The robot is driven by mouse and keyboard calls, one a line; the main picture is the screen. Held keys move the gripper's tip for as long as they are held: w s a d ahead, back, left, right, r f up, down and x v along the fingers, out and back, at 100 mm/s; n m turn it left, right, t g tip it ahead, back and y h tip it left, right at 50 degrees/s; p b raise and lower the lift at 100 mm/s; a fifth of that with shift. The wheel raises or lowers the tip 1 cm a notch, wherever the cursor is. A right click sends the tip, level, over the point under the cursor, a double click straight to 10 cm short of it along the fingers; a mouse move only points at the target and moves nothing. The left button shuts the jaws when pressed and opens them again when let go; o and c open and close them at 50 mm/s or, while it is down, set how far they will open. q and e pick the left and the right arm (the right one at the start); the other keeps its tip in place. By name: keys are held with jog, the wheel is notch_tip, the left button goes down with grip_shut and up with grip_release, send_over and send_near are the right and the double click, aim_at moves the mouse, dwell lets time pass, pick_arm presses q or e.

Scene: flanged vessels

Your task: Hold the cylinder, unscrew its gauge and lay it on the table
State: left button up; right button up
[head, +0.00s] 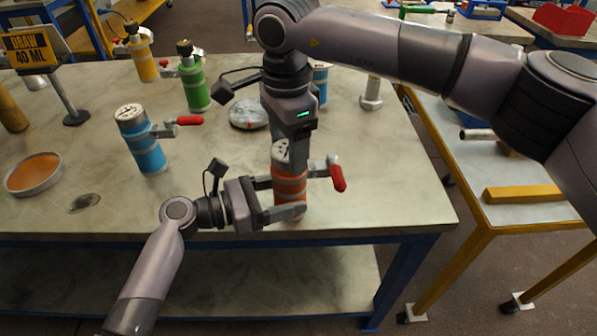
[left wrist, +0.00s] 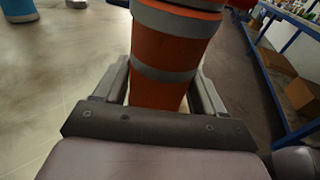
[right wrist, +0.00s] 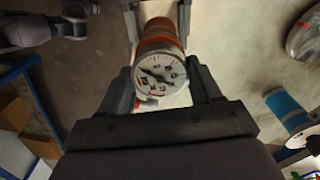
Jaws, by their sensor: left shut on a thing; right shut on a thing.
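The orange cylinder (head: 289,187) with grey bands stands upright near the front edge of the table (head: 380,190). A side valve with a red handle (head: 337,177) sticks out to its right. My left gripper (head: 298,192) is shut around the cylinder's body from the left; the left wrist view shows the cylinder (left wrist: 165,55) between its fingers. The round white gauge (right wrist: 160,74) sits on the cylinder's top, with a black needle on its dial. My right gripper (head: 288,150) points down from above, shut on the gauge, partly hiding it in the head view.
A blue cylinder (head: 140,140), a green cylinder (head: 194,78) and a yellow one (head: 141,55) stand to the left and behind. A round dish (head: 249,113) lies behind my grippers. An orange-filled dish (head: 35,174) is far left. The table right of the cylinder is clear.

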jog(key=n, duration=0.5)
jog(key=shift+n, duration=0.3)
jog(key=n, duration=0.4)
jog(key=shift+n, duration=1.1)
jog(key=n, duration=1.1)
jog(key=shift+r+n, duration=0.1)
jog(key=shift+n, duration=0.2)
jog(key=o, duration=1.1)
jog(key=shift+o, duration=0.2)
